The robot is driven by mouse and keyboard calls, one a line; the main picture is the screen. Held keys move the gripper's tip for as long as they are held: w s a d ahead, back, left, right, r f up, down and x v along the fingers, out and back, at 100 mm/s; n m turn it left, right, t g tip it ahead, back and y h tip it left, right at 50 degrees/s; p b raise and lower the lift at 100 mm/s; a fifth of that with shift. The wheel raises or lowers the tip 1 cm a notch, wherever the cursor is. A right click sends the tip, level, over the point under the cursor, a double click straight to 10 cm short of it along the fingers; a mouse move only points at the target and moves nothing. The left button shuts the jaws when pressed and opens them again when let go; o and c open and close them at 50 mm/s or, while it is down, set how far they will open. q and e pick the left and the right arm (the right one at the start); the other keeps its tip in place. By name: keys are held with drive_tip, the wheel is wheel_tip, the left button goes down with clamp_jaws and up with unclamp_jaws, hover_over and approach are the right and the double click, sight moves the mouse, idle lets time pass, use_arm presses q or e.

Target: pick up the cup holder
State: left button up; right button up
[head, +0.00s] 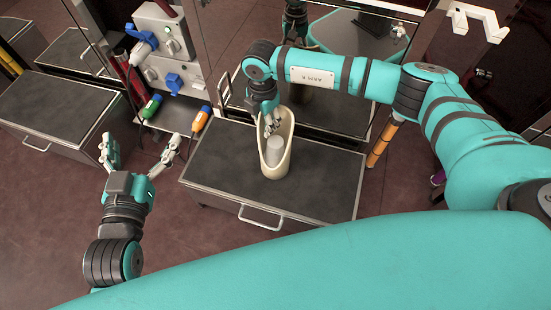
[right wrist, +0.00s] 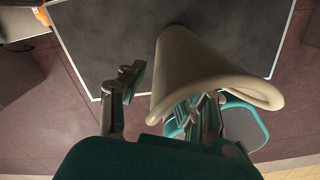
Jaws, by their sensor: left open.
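The cup holder (head: 289,150) is a cream, tall tube with a slanted open mouth. It stands on the dark top of a low cabinet in the head view, with a pale grey cylinder (head: 274,151) inside it. It also shows large in the right wrist view (right wrist: 190,72). My right gripper (head: 270,124) is at its mouth. In the right wrist view its fingers (right wrist: 166,98) are apart, one outside the wall with a gap, the other at the mouth, apparently inside the rim. My left gripper (head: 139,153) is open and empty, left of the cabinet.
The cabinet top (head: 325,185) is bare around the holder. A charging unit (head: 165,50) with blue parts stands behind on the left, with an orange-handled plug (head: 201,119) and a green one (head: 152,106) near it. Another low cabinet (head: 60,115) is at the far left.

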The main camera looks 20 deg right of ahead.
clamp_jaws()
drive_tip(key=shift+r, duration=0.1)
idle(0.4)
